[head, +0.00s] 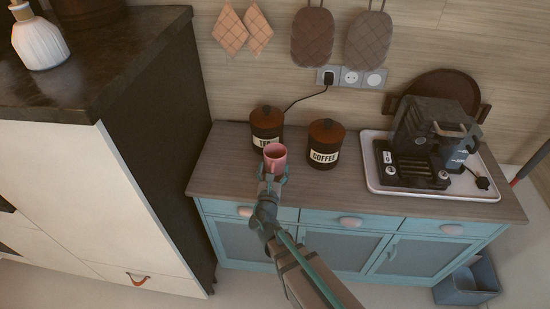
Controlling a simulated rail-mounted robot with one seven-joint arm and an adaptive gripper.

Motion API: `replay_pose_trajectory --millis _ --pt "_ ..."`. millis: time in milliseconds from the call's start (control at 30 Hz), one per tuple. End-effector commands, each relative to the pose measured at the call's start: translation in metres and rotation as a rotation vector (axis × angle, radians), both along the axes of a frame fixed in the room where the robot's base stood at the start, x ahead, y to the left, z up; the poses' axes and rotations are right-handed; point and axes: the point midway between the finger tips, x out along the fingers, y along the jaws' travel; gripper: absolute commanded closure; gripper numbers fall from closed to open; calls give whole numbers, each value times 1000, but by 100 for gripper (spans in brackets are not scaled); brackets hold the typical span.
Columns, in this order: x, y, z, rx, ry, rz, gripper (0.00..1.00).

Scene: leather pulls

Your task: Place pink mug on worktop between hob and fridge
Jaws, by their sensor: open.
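The pink mug (275,153) is upright at the front of the wooden sideboard, just before the black tea canister, and overlaps its lower part. My gripper (273,174) reaches in from the front with its fingers open at the mug's lower part. I cannot tell whether the fingers touch the mug, or whether its base rests on the wood, since the gripper hides it. No hob or fridge can be made out in this view, nor a worktop between them.
The tea canister (266,124) and coffee canister (325,144) stand close behind and right of the mug. A coffee machine (428,138) sits on a white tray (455,193) at right. A tall dark-topped cabinet (150,130) rises at left. Bare wood (225,170) lies left of the mug.

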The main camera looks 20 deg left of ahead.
Motion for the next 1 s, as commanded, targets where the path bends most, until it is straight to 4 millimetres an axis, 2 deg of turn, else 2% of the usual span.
replay_pose_trajectory --millis 33,100,333,367,800,1000 --pt "9 3 1 0 1 -2 22" --pt "13 3 0 -1 1 -2 22" --pt "13 2 -1 0 0 0 22" --pt "13 2 -1 0 0 0 25" --pt "13 2 -1 0 1 0 98" --pt "13 2 -1 0 1 0 100"
